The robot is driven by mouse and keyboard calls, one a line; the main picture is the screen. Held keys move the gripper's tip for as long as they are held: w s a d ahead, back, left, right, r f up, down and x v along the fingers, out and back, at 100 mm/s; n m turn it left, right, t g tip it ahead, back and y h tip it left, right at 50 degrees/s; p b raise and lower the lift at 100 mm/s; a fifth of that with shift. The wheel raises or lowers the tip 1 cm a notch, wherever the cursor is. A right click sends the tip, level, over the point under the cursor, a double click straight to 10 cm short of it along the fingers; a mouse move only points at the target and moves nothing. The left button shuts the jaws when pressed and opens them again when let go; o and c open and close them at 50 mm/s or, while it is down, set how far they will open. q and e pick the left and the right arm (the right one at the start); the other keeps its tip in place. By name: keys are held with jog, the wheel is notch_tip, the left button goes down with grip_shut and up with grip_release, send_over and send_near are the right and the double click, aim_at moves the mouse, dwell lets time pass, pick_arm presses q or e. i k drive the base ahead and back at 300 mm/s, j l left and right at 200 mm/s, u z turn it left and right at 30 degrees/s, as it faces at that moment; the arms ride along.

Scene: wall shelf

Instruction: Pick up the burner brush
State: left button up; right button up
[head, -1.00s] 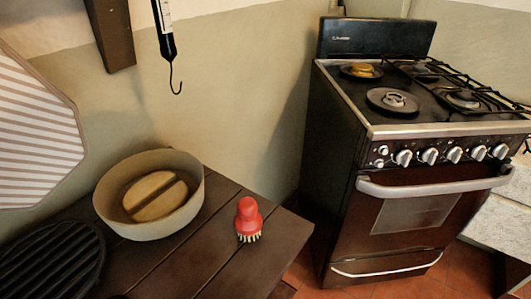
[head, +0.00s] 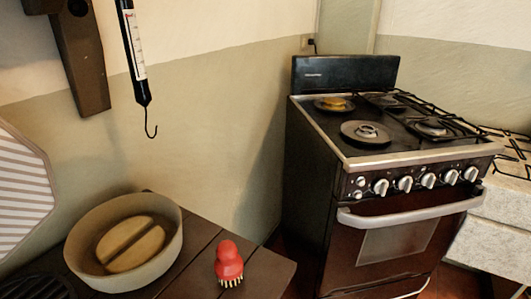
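The burner brush (head: 229,262) has a red rounded handle and pale bristles. It stands bristles down on the dark wooden shelf (head: 262,272), near its right end, in the lower middle of the head view. Nothing touches it. Neither of my grippers shows in the head view.
A beige bowl (head: 172,243) with a round wooden piece (head: 148,245) in it stands left of the brush. A dark ridged pan (head: 35,290) is at the lower left. A hook scale (head: 138,60) hangs above. A stove (head: 375,215) stands to the right, past a floor gap.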

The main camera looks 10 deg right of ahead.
aim_at(228, 264)
jog(key=i+l+u, duration=0.15)
jog(key=l+u, duration=0.2)
jog(key=i+l+u, duration=0.15)
jog(key=l+u, duration=0.2)
jog(key=i+l+u, duration=0.1)
jog(key=l+u, duration=0.25)
